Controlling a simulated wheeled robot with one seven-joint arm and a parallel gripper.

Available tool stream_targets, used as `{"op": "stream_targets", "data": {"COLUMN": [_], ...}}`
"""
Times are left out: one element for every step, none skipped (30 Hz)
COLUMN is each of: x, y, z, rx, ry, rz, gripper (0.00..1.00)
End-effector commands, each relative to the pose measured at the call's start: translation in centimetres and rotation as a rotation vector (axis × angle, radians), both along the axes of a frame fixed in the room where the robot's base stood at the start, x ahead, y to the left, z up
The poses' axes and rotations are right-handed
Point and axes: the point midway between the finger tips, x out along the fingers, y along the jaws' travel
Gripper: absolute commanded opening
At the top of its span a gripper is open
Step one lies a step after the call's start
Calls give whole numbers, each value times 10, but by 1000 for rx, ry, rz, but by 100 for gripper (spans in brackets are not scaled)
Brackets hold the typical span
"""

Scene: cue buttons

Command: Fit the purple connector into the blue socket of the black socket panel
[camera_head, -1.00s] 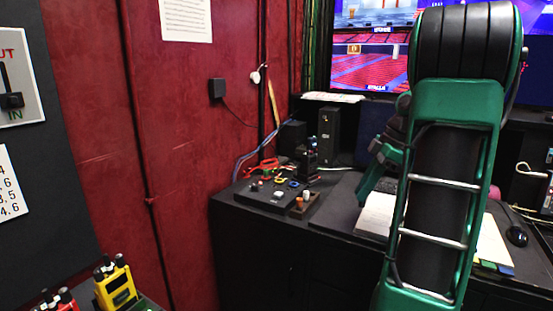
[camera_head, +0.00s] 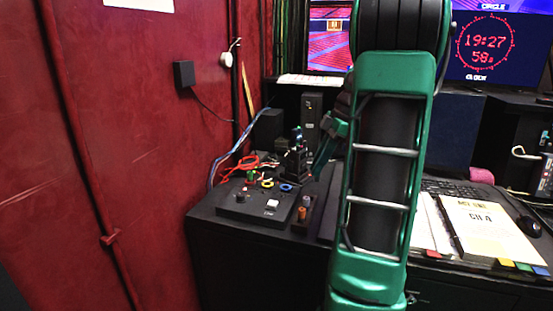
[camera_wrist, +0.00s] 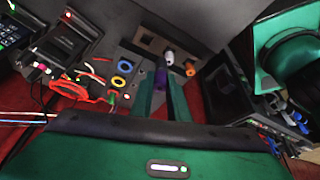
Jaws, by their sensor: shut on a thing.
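The black socket panel (camera_head: 240,212) lies on the dark desk. Its blue socket (camera_head: 287,187), a ring, is beside the yellow ring (camera_head: 267,184). In the wrist view the blue socket (camera_wrist: 124,66) is left of my gripper's fingers. My gripper (camera_wrist: 162,88) is shut on the purple connector (camera_wrist: 160,80), which shows between its two green fingers. In the head view my gripper (camera_head: 318,160) is right of the panel, partly behind my arm, and the connector cannot be made out there. The connector is apart from the blue socket in the wrist view.
A small holder (camera_head: 301,226) right of the panel bears a white connector (camera_wrist: 168,54) and an orange connector (camera_wrist: 190,68). Red cables (camera_head: 242,165) lie behind the panel. A black box (camera_head: 311,120) stands at the back. An open binder (camera_head: 485,230) and a mouse (camera_head: 529,226) are at the right.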

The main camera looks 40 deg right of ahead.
Motion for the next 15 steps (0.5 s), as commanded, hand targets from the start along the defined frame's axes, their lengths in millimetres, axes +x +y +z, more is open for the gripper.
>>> {"op": "stream_targets", "data": {"x": [2, 3, 5, 6, 6, 7, 9, 12, 18, 25, 32, 45, 55, 64, 77], "y": [3, 5, 7, 9, 10, 11, 12, 12, 13, 13, 14, 14, 14, 15, 15], "z": [0, 0, 0, 0, 0, 0, 0, 0, -2, -3, -4, -6, -8, -10, -12], "rx": [0, 0, -1, -1, -1, 0, 0, 0, 0, 0, 0, 0, 0, -1, -2], "ry": [0, -1, -1, -1, -1, -1, -1, 0, 1, 2, 3, 3, 4, 4, 4], "rz": [6, 9, 14, 16, 18, 20, 20, 19, 16, 12, 5, -8, -18, -28, -44], "gripper": [0, 0, 0, 0, 0, 0, 0, 0, 0, 0, 0, 0, 0, 0, 0]}}
